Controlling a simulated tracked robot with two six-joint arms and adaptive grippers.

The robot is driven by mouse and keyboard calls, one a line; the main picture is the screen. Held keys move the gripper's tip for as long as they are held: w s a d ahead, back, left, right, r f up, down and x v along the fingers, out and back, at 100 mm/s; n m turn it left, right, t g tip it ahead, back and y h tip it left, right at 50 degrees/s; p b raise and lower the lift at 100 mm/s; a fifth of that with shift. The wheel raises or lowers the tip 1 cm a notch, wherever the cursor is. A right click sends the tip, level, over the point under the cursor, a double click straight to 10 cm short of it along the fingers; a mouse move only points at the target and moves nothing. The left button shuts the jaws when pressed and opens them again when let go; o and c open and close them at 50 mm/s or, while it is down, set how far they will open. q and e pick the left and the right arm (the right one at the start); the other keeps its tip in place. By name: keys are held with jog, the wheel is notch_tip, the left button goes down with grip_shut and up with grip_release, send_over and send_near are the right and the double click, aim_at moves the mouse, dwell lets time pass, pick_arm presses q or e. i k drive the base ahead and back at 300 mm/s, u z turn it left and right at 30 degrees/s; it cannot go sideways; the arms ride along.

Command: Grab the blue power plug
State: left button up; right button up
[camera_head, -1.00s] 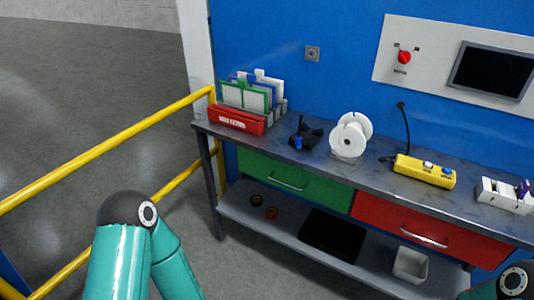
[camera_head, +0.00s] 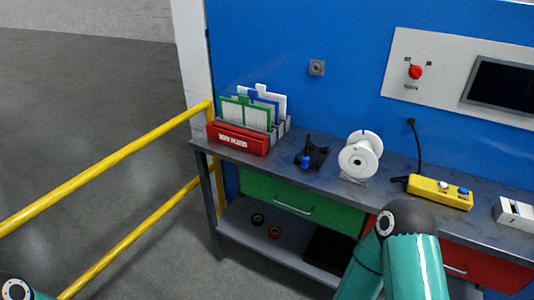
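A small blue plug (camera_head: 305,162) with a black cord or holder (camera_head: 316,153) sits on the workbench top (camera_head: 290,177), between the red file rack and the white spool. A grey wall socket (camera_head: 316,67) is on the blue wall above it. My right arm shows as teal links at the lower right, in front of the bench's red drawer. Only a small part of my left arm shows at the bottom left corner. Neither gripper is in the picture, and nothing visible touches the plug.
The red file rack (camera_head: 238,139) stands left of the plug and the white spool (camera_head: 360,157) right of it. A yellow control box (camera_head: 440,192) with a black cable lies further right. A yellow railing (camera_head: 110,160) runs along the left. A lower shelf (camera_head: 240,228) holds small parts.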

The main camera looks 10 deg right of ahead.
aim_at(305, 165)
jog(key=u, duration=0.15)
jog(key=i, duration=1.15)
jog(key=z, duration=0.55)
